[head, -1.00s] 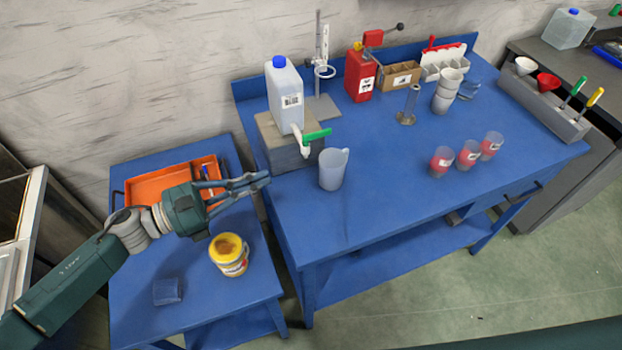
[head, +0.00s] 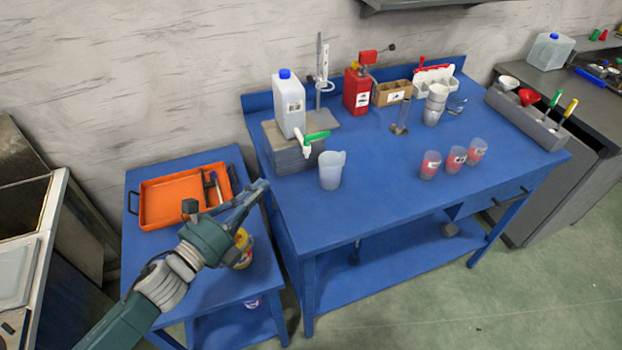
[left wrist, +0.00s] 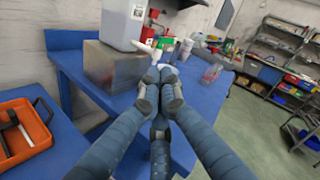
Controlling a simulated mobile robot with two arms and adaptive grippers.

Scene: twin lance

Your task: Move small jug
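The small jug (head: 331,170) is translucent pale blue-white with a handle on its right. It stands upright on the large blue bench near its left end, in front of a grey block. My left gripper (head: 264,187) is left of the jug and apart from it, its fingers pointing toward the bench. In the left wrist view the fingers of my left gripper (left wrist: 160,88) converge with their tips close together. I see nothing held, but cannot tell how far apart the tips are. The fingertips mostly cover the jug's area there. My right gripper is out of view.
A white canister (head: 289,108) with a blue cap and green tap sits on the grey block (head: 284,154). Red-filled cups (head: 455,160) stand to the right. An orange tray (head: 168,204) and a partly hidden yellow tub (head: 244,250) are on the lower table. The bench's front middle is clear.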

